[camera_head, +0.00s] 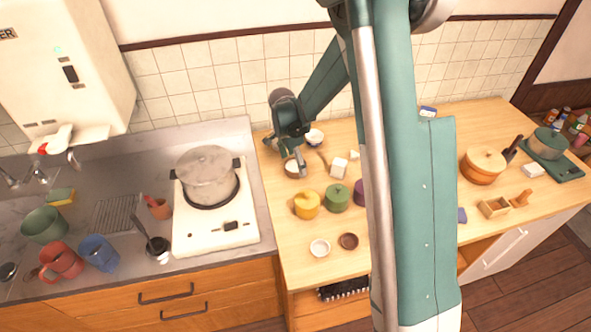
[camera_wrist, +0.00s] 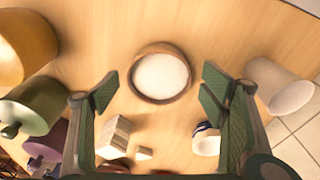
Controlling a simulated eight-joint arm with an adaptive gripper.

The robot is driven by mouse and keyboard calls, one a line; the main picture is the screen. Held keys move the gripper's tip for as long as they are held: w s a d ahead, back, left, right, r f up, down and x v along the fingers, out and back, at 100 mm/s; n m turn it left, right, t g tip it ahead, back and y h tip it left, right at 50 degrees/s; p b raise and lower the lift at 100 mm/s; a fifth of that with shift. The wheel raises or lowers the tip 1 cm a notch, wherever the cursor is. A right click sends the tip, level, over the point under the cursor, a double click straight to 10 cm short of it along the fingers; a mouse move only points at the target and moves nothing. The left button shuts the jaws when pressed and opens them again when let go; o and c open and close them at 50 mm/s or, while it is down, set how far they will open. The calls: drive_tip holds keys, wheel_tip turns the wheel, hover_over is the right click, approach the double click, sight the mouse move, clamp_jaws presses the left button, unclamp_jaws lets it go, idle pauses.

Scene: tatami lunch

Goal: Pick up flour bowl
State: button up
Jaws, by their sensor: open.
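The flour bowl is a small round brown-rimmed bowl with white flour in it. In the wrist view the bowl (camera_wrist: 161,97) sits on the wooden counter, ahead of and between my spread fingertips. My gripper (camera_wrist: 159,84) is open, with nothing between its pads. In the head view my gripper (camera_head: 298,162) is over the back left of the wooden counter, and the bowl (camera_head: 291,170) shows just below it, partly hidden by a finger. I cannot tell the exact height of the fingertips above the bowl.
A pale cylinder (camera_wrist: 290,95) is close to my right finger. The stove (camera_head: 215,237) is to the left. Bare counter surrounds the bowl.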

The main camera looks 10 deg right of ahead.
sight(296, 166)
drive_tip(key=shift+d+f, duration=0.2)
drive_tip(key=shift+f, duration=0.85)
drive_tip(key=c, duration=1.2)
drive_tip(key=shift+r, duration=0.2)
drive_tip(key=shift+r+p, duration=0.35)
drive_tip(key=shift+r, duration=4.45)
